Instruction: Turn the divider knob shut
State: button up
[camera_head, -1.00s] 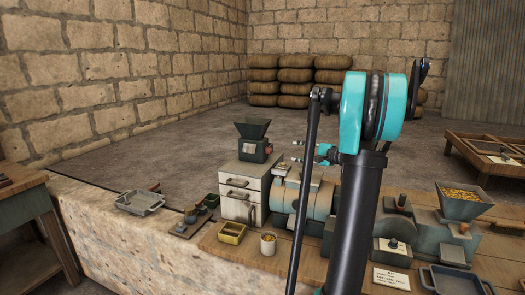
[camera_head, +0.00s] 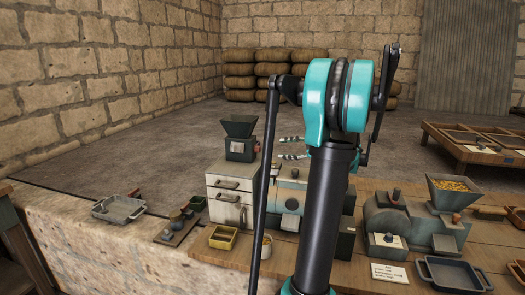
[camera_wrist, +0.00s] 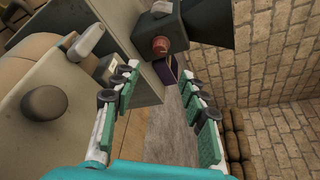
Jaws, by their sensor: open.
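My gripper (camera_head: 293,148) is open and empty in the head view, above the grey-tan drum machine (camera_head: 288,200) and right of the hopper box (camera_head: 241,150). In the wrist view my gripper (camera_wrist: 158,78) has its two green-and-white fingers spread apart. A round dark knob (camera_wrist: 43,103) on a pale housing is left of the fingers, apart from them. A pale lever (camera_wrist: 87,42) stands above that knob. A reddish round part (camera_wrist: 161,46) is beyond the fingertips on the dark hopper box. I cannot tell which of these is the divider knob.
A pale cabinet (camera_head: 229,182) stands beside the drum machine. Further right are a grey machine with a grain hopper (camera_head: 452,190), a small block with a dark knob (camera_head: 388,240) and a dark tray (camera_head: 453,275). A yellow bin (camera_head: 223,238) is at the bench front.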

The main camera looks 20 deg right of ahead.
aim_at(257, 149)
jog(key=x, duration=1.1)
grip_shut()
